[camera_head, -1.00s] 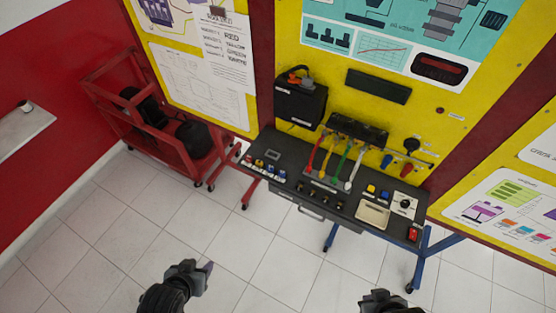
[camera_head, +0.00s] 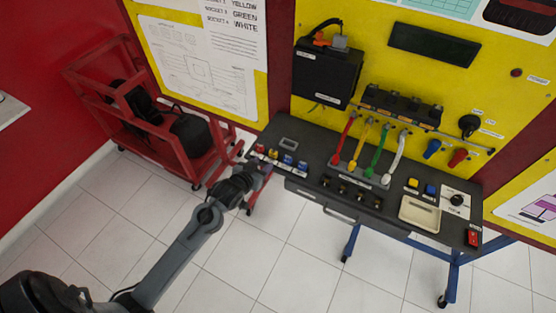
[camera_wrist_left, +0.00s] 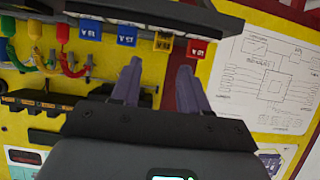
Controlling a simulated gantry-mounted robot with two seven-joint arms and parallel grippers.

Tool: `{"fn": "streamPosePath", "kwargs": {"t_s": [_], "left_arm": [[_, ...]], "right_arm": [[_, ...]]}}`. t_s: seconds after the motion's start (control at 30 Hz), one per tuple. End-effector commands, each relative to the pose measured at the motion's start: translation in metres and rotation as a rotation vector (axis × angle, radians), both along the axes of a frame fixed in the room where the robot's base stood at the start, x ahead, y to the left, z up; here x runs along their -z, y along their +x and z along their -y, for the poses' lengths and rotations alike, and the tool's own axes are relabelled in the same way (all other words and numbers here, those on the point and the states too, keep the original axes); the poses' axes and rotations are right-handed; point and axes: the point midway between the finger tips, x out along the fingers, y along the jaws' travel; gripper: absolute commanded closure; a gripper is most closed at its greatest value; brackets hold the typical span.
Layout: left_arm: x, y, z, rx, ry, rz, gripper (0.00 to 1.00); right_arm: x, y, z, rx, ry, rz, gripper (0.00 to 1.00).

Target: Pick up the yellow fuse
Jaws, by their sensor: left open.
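The yellow fuse (camera_head: 273,153) stands in the row of small fuses at the left end of the dark bench. It also shows in the left wrist view (camera_wrist_left: 163,42), between a red and a blue fuse. My left gripper (camera_head: 264,168) is at the bench's front left edge, just in front of the fuse row. In the left wrist view its two fingers (camera_wrist_left: 158,80) are apart with nothing between them, short of the yellow fuse and roughly in line with it. My right gripper is not in view.
A red fuse (camera_head: 260,148) and two blue fuses (camera_head: 288,159) flank the yellow one closely. Coloured cables (camera_head: 362,145) and a cream tray (camera_head: 419,225) are farther right on the bench (camera_head: 320,150). A red cart (camera_head: 150,125) stands to the left.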

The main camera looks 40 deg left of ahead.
Motion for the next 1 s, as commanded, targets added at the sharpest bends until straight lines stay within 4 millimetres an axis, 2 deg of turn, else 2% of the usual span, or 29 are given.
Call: {"fn": "streamPosePath", "kwargs": {"t_s": [0.3,0.57,0.8,1.0], "left_arm": [[0.017,0.038,-0.007,0.0,0.0,0.002,0.55],[0.022,0.05,-0.01,0.0,0.001,0.003,0.55],[0.032,0.077,-0.018,0.0,0.001,0.003,0.55],[0.04,0.091,-0.02,0.0,0.001,0.002,0.55]], "right_arm": [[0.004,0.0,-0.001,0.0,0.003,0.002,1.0],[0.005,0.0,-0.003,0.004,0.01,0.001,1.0],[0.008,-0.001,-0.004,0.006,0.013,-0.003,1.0],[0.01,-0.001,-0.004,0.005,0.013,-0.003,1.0]]}}
